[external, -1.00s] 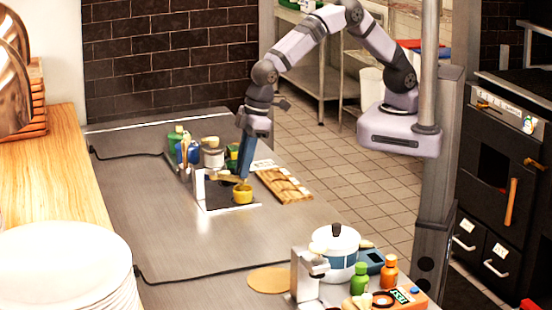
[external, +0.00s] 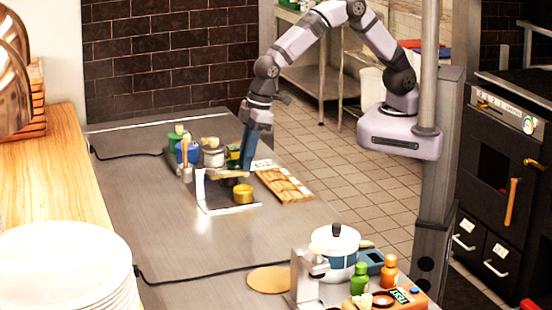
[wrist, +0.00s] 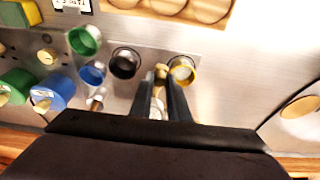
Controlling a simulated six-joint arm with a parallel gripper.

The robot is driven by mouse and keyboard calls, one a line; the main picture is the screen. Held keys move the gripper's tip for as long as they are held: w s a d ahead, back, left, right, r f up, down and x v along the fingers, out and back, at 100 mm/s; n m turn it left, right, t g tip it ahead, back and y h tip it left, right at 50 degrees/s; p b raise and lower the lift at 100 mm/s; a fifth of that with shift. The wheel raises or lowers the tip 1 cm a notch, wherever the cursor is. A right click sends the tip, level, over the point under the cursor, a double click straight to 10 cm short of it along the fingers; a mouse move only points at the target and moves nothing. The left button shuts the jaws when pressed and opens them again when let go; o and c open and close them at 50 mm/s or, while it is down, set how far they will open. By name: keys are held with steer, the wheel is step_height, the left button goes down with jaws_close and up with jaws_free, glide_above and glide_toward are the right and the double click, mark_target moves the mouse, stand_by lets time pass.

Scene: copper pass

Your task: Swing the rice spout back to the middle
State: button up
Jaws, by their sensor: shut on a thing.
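The rice spout (external: 232,173) is a short tan arm above a small dark-floored stand on the steel counter. In the wrist view its tan end (wrist: 160,73) shows between my fingertips. My gripper (external: 246,168) points down and is shut on it. A yellow cup (external: 243,194) stands below and in front of the spout; in the wrist view it is just right of my fingertips (wrist: 166,84). A dark round cup or opening (wrist: 124,63) lies to their left. The spout's end is between these two. Its pivot is hidden in the wrist view.
Green and blue containers (external: 189,152) and a grey pot (external: 213,155) crowd the left of the stand. A wooden tray (external: 285,185) lies to its right. A white pot (external: 335,245) and bottles stand in front.

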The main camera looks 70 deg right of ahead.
steer(key=shift+w+d, duration=0.35)
steer(key=shift+d, duration=0.05)
steer(key=o, duration=0.6)
steer(key=shift+r, duration=0.1)
steer(key=shift+r+p, duration=2.45)
steer(key=shift+r, duration=0.45)
